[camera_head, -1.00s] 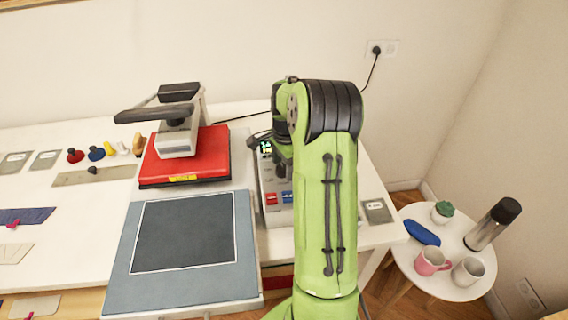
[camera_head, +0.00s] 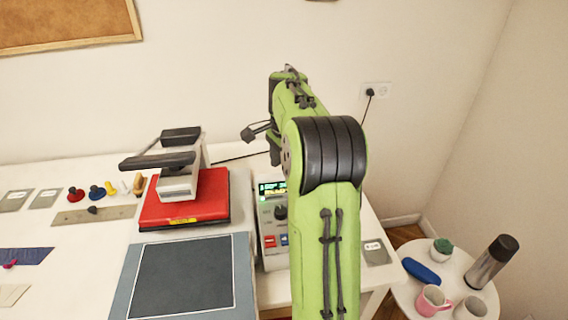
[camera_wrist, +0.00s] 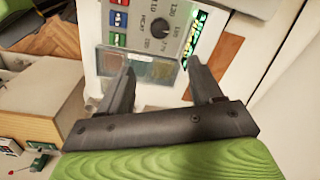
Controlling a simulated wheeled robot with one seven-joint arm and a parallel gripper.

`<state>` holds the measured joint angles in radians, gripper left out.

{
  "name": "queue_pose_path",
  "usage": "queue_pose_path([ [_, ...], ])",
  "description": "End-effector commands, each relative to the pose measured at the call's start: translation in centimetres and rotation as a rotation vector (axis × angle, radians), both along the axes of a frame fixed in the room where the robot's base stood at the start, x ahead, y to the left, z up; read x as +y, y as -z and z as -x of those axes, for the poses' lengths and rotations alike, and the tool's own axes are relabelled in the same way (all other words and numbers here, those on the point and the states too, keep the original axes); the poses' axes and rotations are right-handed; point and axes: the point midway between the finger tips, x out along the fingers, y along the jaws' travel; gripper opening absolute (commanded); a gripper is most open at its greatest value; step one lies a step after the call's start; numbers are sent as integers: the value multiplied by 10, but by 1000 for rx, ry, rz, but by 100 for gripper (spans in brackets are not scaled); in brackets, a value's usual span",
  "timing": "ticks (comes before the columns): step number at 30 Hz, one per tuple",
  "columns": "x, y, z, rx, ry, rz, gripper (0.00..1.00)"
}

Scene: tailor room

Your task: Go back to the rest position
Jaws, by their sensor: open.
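My gripper (camera_wrist: 163,85) is open and empty in the wrist view, its two dark fingers apart. Beyond the fingers in that view is the control box (camera_wrist: 150,25) with a dial, coloured buttons and a lit display. In the head view my gripper (camera_head: 262,135) is raised above the table, near the control box (camera_head: 270,215), and is partly hidden by my green arm. The arm is bent, with its black joint in front of the table's right part.
The red heat press (camera_head: 185,205) with its dark handle stands left of the control box. A grey pad (camera_head: 185,275) lies in front of it. A round side table (camera_head: 405,290) at the right holds a bottle, mugs, a plant and a blue object. The wall is behind.

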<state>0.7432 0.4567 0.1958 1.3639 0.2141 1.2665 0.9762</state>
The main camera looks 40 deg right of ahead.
Motion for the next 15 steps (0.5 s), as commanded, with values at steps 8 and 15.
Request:
queue_pose_path([
  [8, 0, 1, 0, 0, 0, 0, 65],
  [15, 5, -2, 0, -3, -25, 8, 65],
])
